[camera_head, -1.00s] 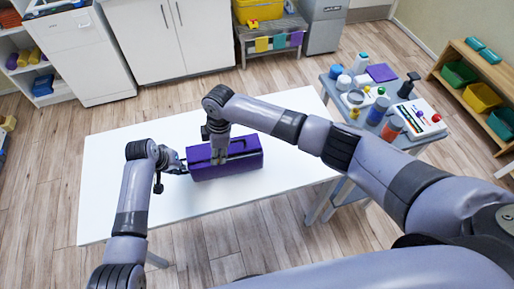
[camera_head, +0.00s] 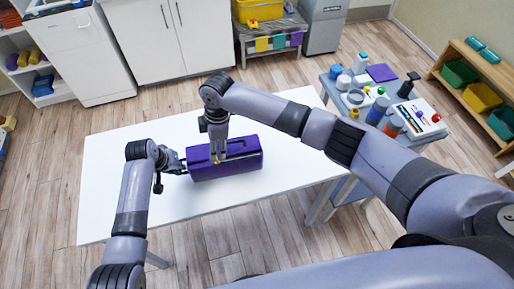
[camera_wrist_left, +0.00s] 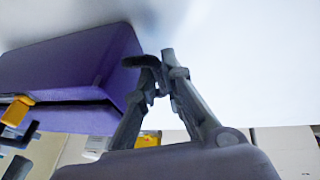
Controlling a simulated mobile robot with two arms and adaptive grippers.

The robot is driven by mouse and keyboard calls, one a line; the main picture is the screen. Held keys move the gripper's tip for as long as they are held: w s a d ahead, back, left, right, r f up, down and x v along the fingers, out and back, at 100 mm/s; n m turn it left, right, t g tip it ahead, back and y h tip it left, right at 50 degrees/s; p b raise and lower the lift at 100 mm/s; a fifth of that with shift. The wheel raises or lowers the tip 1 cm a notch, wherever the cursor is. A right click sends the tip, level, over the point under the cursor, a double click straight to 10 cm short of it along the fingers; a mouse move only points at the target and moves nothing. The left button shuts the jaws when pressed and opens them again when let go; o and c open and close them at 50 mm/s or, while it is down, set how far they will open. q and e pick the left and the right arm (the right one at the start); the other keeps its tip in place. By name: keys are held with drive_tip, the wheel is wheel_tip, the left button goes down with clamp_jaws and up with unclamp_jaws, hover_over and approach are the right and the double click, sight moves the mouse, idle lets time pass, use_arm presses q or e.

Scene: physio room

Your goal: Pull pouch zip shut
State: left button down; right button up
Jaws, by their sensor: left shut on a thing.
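The purple pouch (camera_head: 240,158) lies on the white table, its long side running left to right. It also fills the left of the left wrist view (camera_wrist_left: 75,55). My left gripper (camera_head: 182,164) is at the pouch's left end. Its fingers (camera_wrist_left: 158,72) are shut on a small dark tab (camera_wrist_left: 142,62) at the pouch's end. An orange zip pull (camera_head: 217,160) shows at the tips of my right gripper (camera_head: 217,156), over the pouch's top left of its middle. The pull also shows in the left wrist view (camera_wrist_left: 17,110). Whether the right fingers are closed on it is too small to tell.
The white table (camera_head: 125,185) is clear around the pouch. A grey trolley at the right (camera_head: 338,98) carries bottles, jars and a purple cloth (camera_head: 381,72). A wooden shelf with bins (camera_head: 470,60) stands at the far right. White cabinets (camera_head: 160,45) stand behind.

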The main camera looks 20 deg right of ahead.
use_arm(q)
drive_tip(key=shift+a, duration=0.1)
use_arm(e)
drive_tip(key=shift+r, duration=2.1)
use_arm(q)
drive_tip(key=c, duration=1.7)
unclamp_jaws()
